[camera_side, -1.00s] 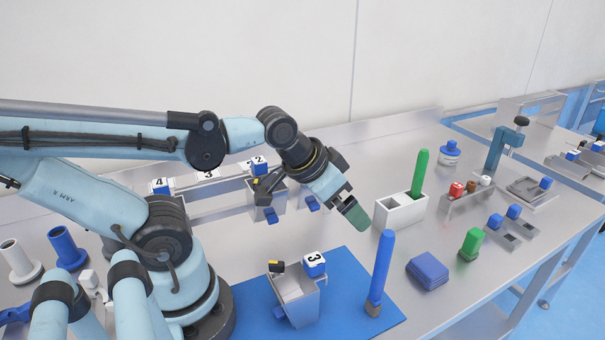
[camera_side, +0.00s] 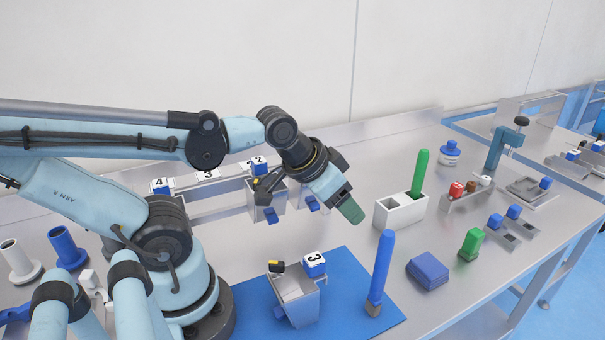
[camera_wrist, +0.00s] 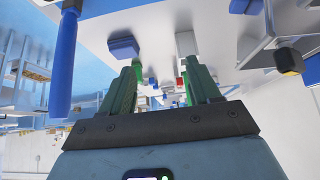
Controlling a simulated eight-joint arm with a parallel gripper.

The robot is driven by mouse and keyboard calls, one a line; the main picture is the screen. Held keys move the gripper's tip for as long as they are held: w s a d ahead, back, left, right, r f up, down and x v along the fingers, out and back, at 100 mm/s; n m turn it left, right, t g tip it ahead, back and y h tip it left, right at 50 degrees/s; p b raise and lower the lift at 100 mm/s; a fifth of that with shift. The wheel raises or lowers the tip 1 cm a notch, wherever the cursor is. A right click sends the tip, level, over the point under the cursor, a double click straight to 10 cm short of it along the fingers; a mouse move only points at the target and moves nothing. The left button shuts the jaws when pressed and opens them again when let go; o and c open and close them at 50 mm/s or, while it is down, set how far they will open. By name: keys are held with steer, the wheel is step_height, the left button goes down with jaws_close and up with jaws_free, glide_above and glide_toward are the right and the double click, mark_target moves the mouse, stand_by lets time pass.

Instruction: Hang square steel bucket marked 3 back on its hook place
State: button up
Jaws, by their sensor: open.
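The square steel bucket marked 3 (camera_side: 297,303) stands on the blue mat (camera_side: 351,280) in the side view, with a blue block labelled 3 (camera_side: 315,264) at its rim and pale contents inside. The rail (camera_side: 222,190) behind it carries number plates; the place marked 3 (camera_side: 207,175) shows no bucket under it. Another steel bucket (camera_side: 267,198) hangs by the plate marked 2. My gripper (camera_side: 351,211) is in the air above the table, behind and right of bucket 3, apart from it. In the wrist view its green fingers (camera_wrist: 160,92) are spread with nothing between them.
A blue-handled brush (camera_side: 380,270) stands upright at the mat's right edge. A white two-slot holder (camera_side: 400,210) with a green-handled tool is right of my gripper. A blue stack (camera_side: 427,271) and a green block (camera_side: 471,244) lie further right. Bare table lies between rail and mat.

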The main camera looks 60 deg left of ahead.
step_height(320, 180, up, 7)
steer(key=n+g, duration=0.7)
steer(key=n, duration=1.1)
glide_above(314, 258)
steer(key=shift+f, duration=6)
jaws_close()
